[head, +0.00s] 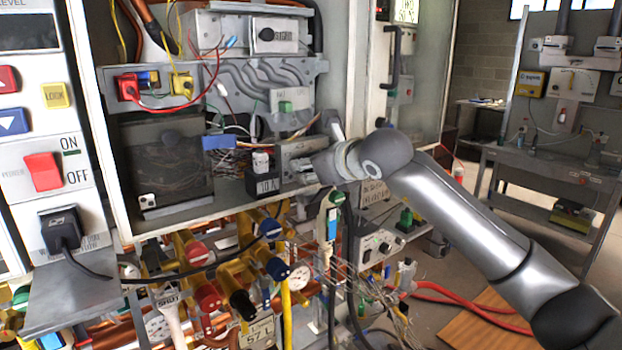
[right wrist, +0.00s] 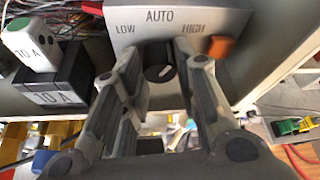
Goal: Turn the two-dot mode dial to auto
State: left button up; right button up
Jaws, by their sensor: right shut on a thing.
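The mode dial (right wrist: 158,73) is a dark round knob with a pale mark, on a grey panel (right wrist: 180,20) labelled LOW, AUTO and HIGH. AUTO is printed above the dial, LOW to its upper left, HIGH to its upper right. My right gripper (right wrist: 163,62) has its fingers on both sides of the dial and is shut on it. I cannot tell exactly where the dial points. In the head view, my right gripper (head: 328,155) is at the right end of the heater cabinet, and the dial is hidden. My left gripper is not in view.
An orange part (right wrist: 220,46) sits at the panel's right. Pipes and valves (head: 240,270) crowd the area below; a bench (head: 550,165) stands farther right.

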dwell(0.3)
jog(key=o, duration=1)
jog(key=shift+o, duration=0.2)
jog(key=v, duration=1.2)
